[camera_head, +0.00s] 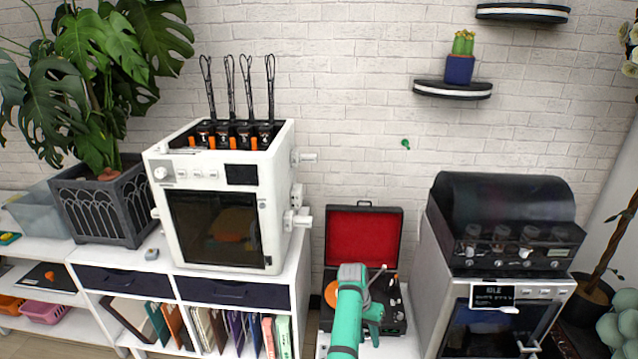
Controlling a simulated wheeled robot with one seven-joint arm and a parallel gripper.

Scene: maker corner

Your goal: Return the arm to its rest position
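My arm (349,308) is teal with a grey joint at its top and rises from the bottom edge, just right of the middle. Another teal part of it shows low at its right. I cannot make out the gripper's fingers in this view. The arm stands in front of an open record player (364,234) with a red-lined lid and hides part of its deck. I see nothing held.
A white 3D printer (221,172) stands on a white shelf unit at the left, beside a potted plant (100,205). A dark-topped machine (507,225) stands at the right. A cactus shelf (453,90) hangs above. The wall between is mostly bare.

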